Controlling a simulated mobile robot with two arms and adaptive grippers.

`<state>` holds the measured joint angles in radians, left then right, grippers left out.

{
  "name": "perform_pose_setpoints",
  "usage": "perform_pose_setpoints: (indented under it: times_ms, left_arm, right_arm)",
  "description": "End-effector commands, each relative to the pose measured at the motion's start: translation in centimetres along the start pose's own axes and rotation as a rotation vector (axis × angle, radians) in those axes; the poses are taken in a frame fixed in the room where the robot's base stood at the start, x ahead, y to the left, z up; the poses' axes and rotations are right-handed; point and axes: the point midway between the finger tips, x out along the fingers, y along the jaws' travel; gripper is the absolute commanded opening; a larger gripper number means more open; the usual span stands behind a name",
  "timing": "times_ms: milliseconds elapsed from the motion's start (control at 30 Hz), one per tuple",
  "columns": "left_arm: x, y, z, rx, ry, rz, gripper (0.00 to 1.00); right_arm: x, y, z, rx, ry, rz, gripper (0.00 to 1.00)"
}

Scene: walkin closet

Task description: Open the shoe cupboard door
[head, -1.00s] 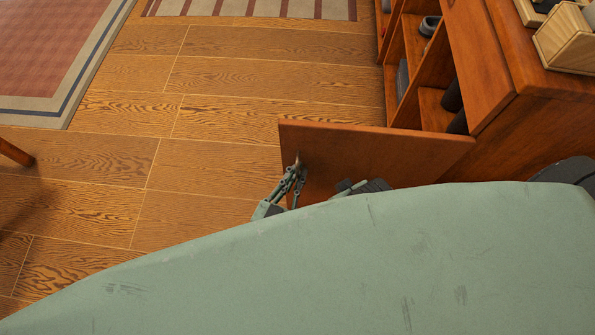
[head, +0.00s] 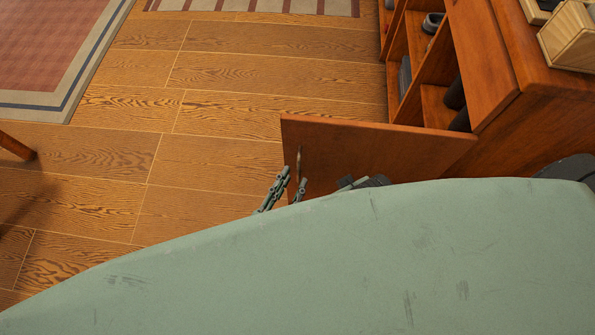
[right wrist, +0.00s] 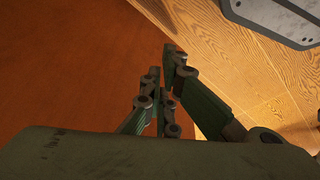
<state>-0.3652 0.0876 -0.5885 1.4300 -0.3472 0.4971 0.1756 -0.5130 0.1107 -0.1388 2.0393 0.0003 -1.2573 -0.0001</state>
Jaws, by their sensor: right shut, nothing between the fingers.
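The shoe cupboard (head: 552,122) is at the upper right in the head view. Its brown door (head: 365,153) stands swung out from the front, with open shelves behind it. A small handle (head: 299,161) is near the door's free edge. My own green body hides the lower part of the door and most of both arms. My right gripper (right wrist: 163,85) is shut and empty in the right wrist view, in front of a brown panel; contact is unclear.
Shoes (head: 432,23) and dark items (head: 455,95) sit on the shelves. A wooden box (head: 568,38) stands on the cupboard top. The wooden floor (head: 215,135) left of the door is clear, with a rug (head: 50,55) at the upper left.

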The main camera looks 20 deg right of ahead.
Motion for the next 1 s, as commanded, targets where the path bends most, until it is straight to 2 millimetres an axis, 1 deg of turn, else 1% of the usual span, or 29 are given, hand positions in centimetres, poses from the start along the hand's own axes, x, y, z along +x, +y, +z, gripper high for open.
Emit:
perform_pose_setpoints:
  times_ms: [33,200,300,400,567,1000]
  left_arm:
    - [-1.4,0.1,0.1,0.0,-0.004,0.002,0.26]
    - [-4.9,0.0,0.1,0.0,-0.003,0.0,0.26]
    - [-6.5,0.0,0.1,0.001,-0.003,0.0,0.26]
    - [-7.5,0.0,0.0,-0.001,0.0,0.0,0.26]
    - [-8.1,0.0,0.0,0.0,0.0,0.0,0.26]
    - [-8.1,0.0,0.0,0.0,0.001,-0.001,0.26]
  right_arm:
    - [0.0,0.0,0.0,0.0,-0.001,0.0,0.0]
    - [0.0,0.0,0.1,0.0,-0.001,0.0,0.0]
    - [0.0,0.0,0.1,0.0,-0.001,0.0,0.0]
    - [0.0,0.0,0.1,0.0,-0.001,0.0,0.0]
    - [0.0,0.0,0.1,0.0,-0.001,0.0,0.0]
    - [0.0,0.0,0.1,0.0,-0.002,0.0,0.0]
